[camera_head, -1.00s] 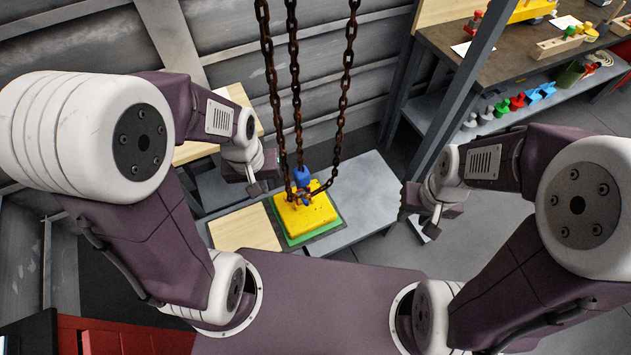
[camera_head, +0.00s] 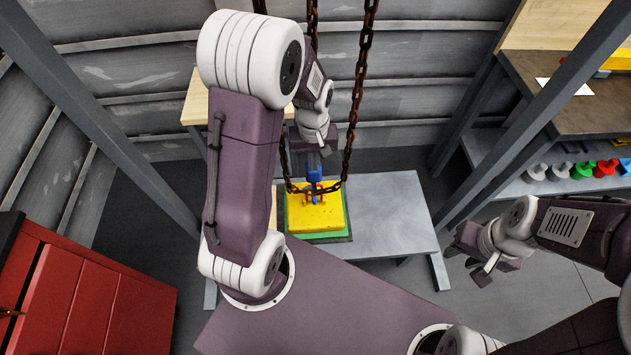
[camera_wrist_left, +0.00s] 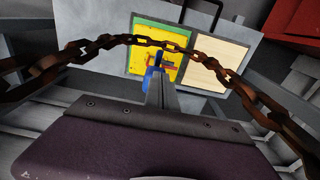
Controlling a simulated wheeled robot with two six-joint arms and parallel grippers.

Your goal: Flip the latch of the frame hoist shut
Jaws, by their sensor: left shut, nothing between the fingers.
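The yellow block (camera_head: 312,216) of the frame hoist sits on a green mat (camera_head: 345,222) on the grey table. A blue upright part (camera_head: 314,176), apparently the latch, stands at the block's back edge, with a small orange piece near its foot. The blue part also shows in the left wrist view (camera_wrist_left: 151,76), partly hidden behind my fingers. My left gripper (camera_head: 325,152) is shut and empty, just behind and above the blue part; I cannot tell whether they touch. My right gripper (camera_head: 482,270) is away to the right of the table; its jaws are unclear.
Rusty chains (camera_head: 358,85) hang around the block and loop close to my left gripper. Grey posts (camera_head: 540,115) stand at the sides. A red cabinet (camera_head: 85,290) is at lower left. A shelf with coloured parts (camera_head: 580,170) is at right. The grey table's right side (camera_head: 395,210) is clear.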

